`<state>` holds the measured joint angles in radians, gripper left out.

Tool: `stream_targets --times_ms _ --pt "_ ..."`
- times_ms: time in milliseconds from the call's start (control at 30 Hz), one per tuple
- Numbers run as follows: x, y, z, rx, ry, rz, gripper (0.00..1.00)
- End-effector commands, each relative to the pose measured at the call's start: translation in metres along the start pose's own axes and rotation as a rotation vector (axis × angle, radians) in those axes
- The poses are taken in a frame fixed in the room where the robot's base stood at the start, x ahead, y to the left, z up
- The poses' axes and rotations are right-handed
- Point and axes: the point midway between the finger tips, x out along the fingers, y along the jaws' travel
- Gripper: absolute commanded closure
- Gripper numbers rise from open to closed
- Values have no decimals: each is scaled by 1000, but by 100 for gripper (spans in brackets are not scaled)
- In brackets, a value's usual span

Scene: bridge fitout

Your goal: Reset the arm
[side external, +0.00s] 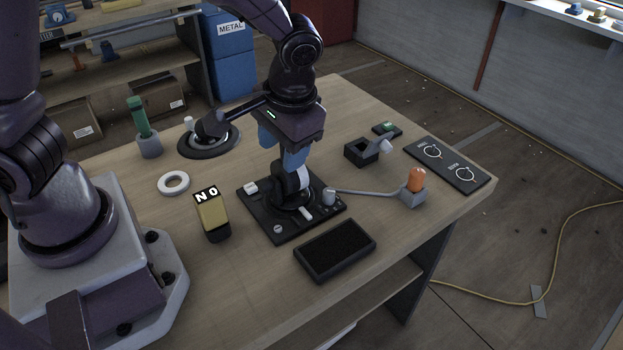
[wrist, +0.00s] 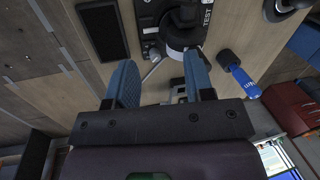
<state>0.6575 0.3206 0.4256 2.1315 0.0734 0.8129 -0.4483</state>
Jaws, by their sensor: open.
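My gripper (side external: 283,160) has blue fingers and points down above the black control panel (side external: 257,222) in the middle of the table. Its fingers are apart, with nothing seen held between them. A dark and white upright part (side external: 291,188) stands on the panel just under the fingers; I cannot tell whether they touch it. The panel also carries a white switch (side external: 250,187) and a grey knob (side external: 328,196).
A black tray (side external: 335,250), a yellow block (side external: 212,216) and a white ring (side external: 173,183) surround the panel. An orange lamp (side external: 416,180) is cabled to it. Behind are a round black base (side external: 190,150), a green stick (side external: 138,115), an open box (side external: 361,152) and a two-circle board (side external: 450,163).

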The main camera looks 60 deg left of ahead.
Motion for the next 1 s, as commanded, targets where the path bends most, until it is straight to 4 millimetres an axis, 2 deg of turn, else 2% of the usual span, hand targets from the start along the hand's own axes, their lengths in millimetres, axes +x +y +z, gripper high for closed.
stream_targets --times_ms 33,100,300,500,767,1000 --pt "-15 -7 10 46 6 60 52" --pt "-33 -15 24 122 24 126 52" --pt "-78 -43 64 269 154 248 52" --pt "-110 -71 96 239 339 270 52" --pt "-137 -99 107 121 518 240 52" --pt "-138 -104 106 96 521 237 52"
